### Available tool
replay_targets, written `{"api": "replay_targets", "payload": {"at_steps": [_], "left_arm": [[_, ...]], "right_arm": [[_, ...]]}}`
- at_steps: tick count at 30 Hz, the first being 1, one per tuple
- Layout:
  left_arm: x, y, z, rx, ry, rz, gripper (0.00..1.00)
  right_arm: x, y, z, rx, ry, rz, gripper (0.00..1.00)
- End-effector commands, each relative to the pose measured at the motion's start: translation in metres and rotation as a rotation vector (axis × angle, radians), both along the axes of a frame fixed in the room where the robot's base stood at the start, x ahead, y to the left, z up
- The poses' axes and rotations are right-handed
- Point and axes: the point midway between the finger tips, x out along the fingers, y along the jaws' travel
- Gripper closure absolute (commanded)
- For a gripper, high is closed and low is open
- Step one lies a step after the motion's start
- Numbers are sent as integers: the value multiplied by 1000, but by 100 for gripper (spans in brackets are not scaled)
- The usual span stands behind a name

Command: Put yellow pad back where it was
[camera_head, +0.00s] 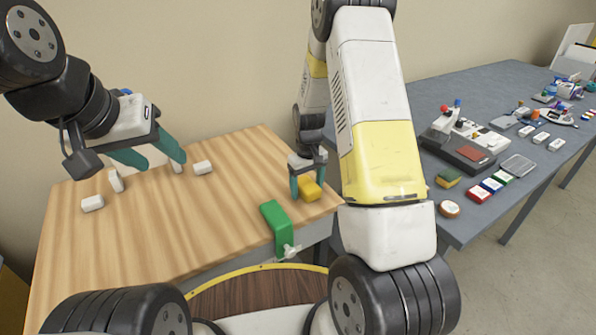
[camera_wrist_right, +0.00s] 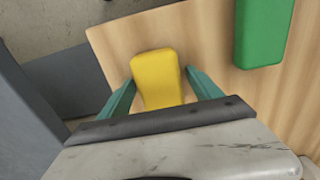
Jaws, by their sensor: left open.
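The yellow pad (camera_head: 310,190) is a small rounded block near the right front corner of the wooden table (camera_head: 150,240). My right gripper (camera_head: 307,181) points down over it, one finger on each side. In the right wrist view the yellow pad (camera_wrist_right: 157,78) lies between the teal fingertips (camera_wrist_right: 161,77), with a narrow gap visible beside the right finger; its near end is hidden by the gripper body. My left gripper (camera_head: 158,152) is open and empty above the table's left part.
A grey table (camera_head: 480,95) at right holds a control box (camera_head: 460,150), coloured pads (camera_head: 480,194), a green-yellow sponge (camera_head: 448,178) and a round item (camera_head: 449,209).

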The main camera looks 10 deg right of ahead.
Motion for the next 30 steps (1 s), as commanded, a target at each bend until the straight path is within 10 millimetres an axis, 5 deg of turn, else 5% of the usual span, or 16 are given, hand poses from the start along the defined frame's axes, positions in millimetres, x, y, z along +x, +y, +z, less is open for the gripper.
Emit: {"api": "replay_targets", "payload": {"at_steps": [8, 21, 30], "left_arm": [[0, 0, 0, 0, 0, 0, 48], [0, 0, 0, 0, 0, 0, 48], [0, 0, 0, 0, 0, 0, 48]], "right_arm": [[1, 0, 9, 1, -2, 0, 26], [1, 0, 96, 0, -4, -1, 26], [-2, 0, 130, 6, -12, -6, 26]]}}
